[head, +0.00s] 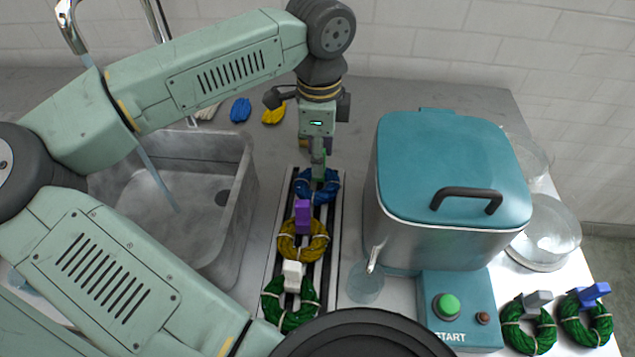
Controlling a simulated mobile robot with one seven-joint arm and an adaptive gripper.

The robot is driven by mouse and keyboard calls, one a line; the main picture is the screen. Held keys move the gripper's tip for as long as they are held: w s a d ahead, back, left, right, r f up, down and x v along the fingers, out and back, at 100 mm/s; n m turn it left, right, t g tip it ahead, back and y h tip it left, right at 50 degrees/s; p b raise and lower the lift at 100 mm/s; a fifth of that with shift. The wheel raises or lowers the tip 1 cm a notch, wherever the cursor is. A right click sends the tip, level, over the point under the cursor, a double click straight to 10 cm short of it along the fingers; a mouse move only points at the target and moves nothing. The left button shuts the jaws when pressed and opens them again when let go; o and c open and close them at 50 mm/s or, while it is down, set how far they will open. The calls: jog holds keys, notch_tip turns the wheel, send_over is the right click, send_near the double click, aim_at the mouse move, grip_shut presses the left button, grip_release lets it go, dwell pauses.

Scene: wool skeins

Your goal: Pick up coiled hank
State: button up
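Several coiled hanks are in view. A blue hank (329,190), a yellow hank (318,247) and a green hank (272,302) lie in a row on a dark rail rack (336,232). A purple block (303,216) stands at the yellow hank and a white block (292,275) at the green one. Two more green hanks (545,338) (571,330) lie at the lower right. My gripper (318,162) points down right at the blue hank's upper end. Its fingers look narrow and partly hidden, so whether it holds anything is unclear.
A grey sink (243,200) is left of the rack. A steel vat with a teal lid (440,150) stands close on the right, with a START button box (465,335) in front. Glass dishes (548,235) are at the right. Blue (240,110) and yellow (274,112) pieces lie behind.

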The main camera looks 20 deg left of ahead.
grip_shut()
dwell(0.4)
